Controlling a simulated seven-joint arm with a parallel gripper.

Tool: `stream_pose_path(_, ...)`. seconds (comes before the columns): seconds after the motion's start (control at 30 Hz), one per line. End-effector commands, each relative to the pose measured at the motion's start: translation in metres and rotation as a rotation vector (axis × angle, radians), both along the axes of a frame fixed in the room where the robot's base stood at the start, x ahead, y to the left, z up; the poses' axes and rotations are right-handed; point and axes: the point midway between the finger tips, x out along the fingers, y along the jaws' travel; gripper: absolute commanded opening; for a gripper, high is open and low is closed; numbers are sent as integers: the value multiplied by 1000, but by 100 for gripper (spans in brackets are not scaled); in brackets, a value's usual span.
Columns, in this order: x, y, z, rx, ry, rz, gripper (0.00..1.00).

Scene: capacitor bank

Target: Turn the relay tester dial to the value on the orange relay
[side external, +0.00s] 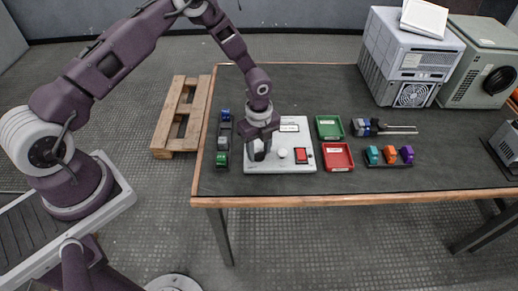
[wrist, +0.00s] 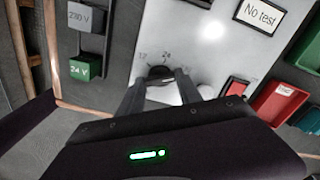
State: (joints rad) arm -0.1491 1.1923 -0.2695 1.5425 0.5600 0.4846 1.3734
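The relay tester (side external: 262,186) is a light panel near the table's left front edge. Its dark dial (wrist: 160,71) has marks reading 12 and 24 beside it in the wrist view. My gripper (side external: 260,156) reaches down over the tester's left part. Its two fingers (wrist: 161,78) stand apart with the dial between or just beyond their tips; I cannot tell whether they touch it. The dial's pointer is not readable. The orange relay (side external: 390,154) stands between a teal and a purple relay on the right rack; its value is not readable.
A grey 230 V relay (wrist: 85,17) and a green 24 V relay (wrist: 86,67) stand left of the tester. The tester has a white round knob (side external: 282,153), a red switch (side external: 301,155) and a "No test" display (wrist: 262,14). Green (side external: 329,127) and red (side external: 338,156) trays lie to its right.

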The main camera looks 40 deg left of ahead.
Motion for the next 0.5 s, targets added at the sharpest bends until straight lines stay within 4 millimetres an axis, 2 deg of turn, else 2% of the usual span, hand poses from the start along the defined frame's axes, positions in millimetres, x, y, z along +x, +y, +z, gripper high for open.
stream_pose_path(0.03,0,0,0,0,0,0,16)
stream_pose_path(0.1,0,0,0,0,0,0,3)
stream_pose_path(0.13,0,0,0,0,0,0,1)
stream_pose_path(0.5,0,0,1,1,0,93,1)
